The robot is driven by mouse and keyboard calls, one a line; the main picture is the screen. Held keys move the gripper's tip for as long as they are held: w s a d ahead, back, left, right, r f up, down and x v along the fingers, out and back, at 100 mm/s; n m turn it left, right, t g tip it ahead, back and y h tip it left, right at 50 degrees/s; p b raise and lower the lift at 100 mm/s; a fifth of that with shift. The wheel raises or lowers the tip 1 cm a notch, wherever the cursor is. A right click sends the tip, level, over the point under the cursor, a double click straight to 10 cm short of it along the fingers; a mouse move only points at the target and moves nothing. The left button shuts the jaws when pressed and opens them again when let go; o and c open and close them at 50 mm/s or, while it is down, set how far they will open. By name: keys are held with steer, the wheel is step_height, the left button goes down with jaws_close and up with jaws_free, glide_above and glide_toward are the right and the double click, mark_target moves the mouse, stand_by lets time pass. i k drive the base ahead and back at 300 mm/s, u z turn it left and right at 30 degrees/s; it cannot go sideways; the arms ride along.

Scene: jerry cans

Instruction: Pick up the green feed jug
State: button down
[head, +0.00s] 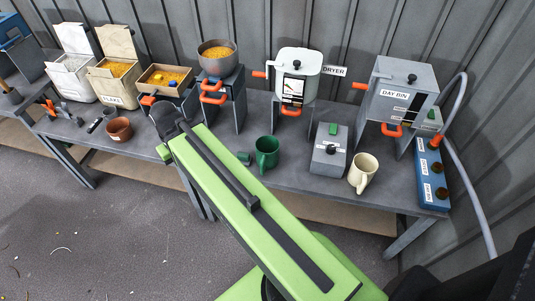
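The green feed jug (266,153) stands upright on the grey bench, right of my green arm, near the bench's front edge. My arm reaches across the view from the lower right and ends in a dark joint left of the jug. My gripper's fingers do not show, and nothing is seen touching the jug.
A cream jug (363,174) and a grey box with a black knob (329,158) stand right of the green jug. Behind are the dryer (296,77), day bin (402,92) and a bowl (217,58) on a stand. A brown pot (119,129) stands left. A blue switch panel (431,175) is far right.

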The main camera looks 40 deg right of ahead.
mark_target(266, 146)
steer(key=u, duration=4.65)
steer(key=i, duration=0.1)
steer(key=z, duration=2.9)
steer(key=i, duration=0.9)
steer(key=z, duration=1.75)
